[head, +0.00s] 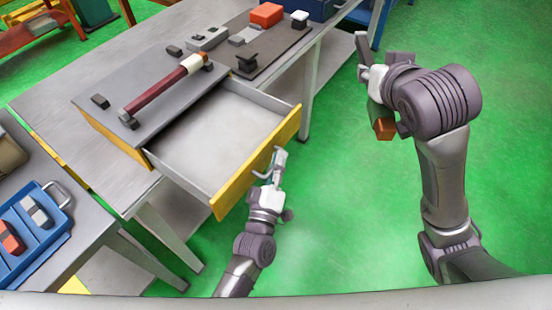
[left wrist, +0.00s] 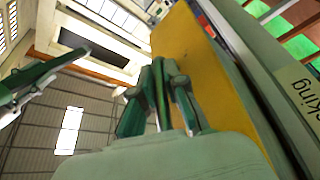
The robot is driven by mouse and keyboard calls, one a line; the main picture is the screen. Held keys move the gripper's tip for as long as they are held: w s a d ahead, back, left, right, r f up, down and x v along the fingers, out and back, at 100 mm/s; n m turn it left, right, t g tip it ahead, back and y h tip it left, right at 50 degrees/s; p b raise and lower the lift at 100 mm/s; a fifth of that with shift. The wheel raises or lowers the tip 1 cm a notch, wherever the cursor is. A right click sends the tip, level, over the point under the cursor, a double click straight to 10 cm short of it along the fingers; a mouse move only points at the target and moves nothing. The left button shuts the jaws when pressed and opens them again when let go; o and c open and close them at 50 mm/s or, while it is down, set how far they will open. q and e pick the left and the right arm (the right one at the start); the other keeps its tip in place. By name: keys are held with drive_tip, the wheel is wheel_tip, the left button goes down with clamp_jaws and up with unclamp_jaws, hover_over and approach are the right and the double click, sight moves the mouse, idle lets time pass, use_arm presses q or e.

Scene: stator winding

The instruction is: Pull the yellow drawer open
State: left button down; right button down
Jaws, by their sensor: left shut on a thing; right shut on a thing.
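The yellow drawer (head: 235,179) stands pulled well out of its grey-topped unit, and its grey inside looks empty. Its yellow front also shows in the left wrist view (left wrist: 190,55). My left gripper (head: 277,164) is at the outer side of this front, with its fingers shut on the drawer's handle, which is mostly hidden by them. The fingers show close together in the left wrist view (left wrist: 158,85). My right gripper (head: 372,82) is away from the drawer, over the green floor at the right. It is shut on an orange-brown block (head: 384,129), partly hidden.
A dark red and white bar (head: 165,88) on supports lies on the unit's top. A dark mat (head: 262,60) and an orange box (head: 266,14) are further back on the table. A blue tray (head: 45,245) is at the lower left. Green floor is clear at the right.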

use_arm(q)
drive_tip(key=shift+f, duration=0.1)
drive_tip(key=c, duration=1.5)
unclamp_jaws()
drive_tip(key=v, duration=1.2)
